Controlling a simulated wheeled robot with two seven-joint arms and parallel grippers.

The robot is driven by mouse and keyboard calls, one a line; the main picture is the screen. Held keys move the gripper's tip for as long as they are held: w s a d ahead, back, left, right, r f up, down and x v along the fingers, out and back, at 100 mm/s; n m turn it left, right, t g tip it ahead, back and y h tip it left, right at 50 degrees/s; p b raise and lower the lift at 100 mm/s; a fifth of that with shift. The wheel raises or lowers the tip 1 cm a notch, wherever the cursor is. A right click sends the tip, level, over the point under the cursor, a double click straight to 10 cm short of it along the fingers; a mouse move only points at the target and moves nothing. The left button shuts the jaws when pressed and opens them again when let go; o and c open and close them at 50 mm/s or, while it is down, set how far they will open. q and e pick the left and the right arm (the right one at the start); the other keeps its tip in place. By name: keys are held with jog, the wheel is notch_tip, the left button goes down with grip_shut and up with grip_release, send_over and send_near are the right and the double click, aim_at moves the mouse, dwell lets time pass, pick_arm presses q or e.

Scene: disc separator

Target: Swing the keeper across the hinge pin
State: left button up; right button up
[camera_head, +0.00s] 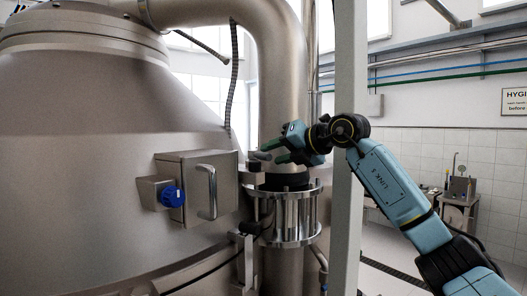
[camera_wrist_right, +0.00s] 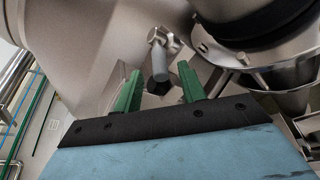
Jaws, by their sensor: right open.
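My right gripper (camera_head: 272,151) reaches in from the right, in front of the vertical steel pipe and above the flanged fitting. Its green fingers are open. In the right wrist view the fingers (camera_wrist_right: 160,73) stand apart on either side of a small metal piece (camera_wrist_right: 161,42) with a rounded grey bar and a dark lower end. This piece may be the keeper or the hinge pin; I cannot tell which. No grip on it shows. In the head view a small grey-dark part (camera_head: 258,157) lies at the fingertips. My left gripper is not in view.
A steel box (camera_head: 198,165) with a bar handle and a blue knob (camera_head: 172,196) sits on the large steel vessel (camera_head: 90,150), left of the gripper. A flanged fitting (camera_head: 290,240) is below. A grey upright post (camera_head: 349,80) stands close to my right wrist.

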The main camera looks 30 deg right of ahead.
aim_at(264, 157)
jog(key=p+x, duration=0.1)
jog(key=x, duration=0.2)
jog(key=shift+w+a, duration=0.1)
jog(key=shift+w, duration=0.3)
jog(key=shift+w+f, duration=0.15)
jog(key=shift+w, duration=0.1)
jog(key=shift+w+a, duration=0.1)
jog(key=shift+f, duration=0.1)
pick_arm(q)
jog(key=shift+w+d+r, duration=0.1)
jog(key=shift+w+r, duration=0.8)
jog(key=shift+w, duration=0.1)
pick_arm(e)
grip_shut()
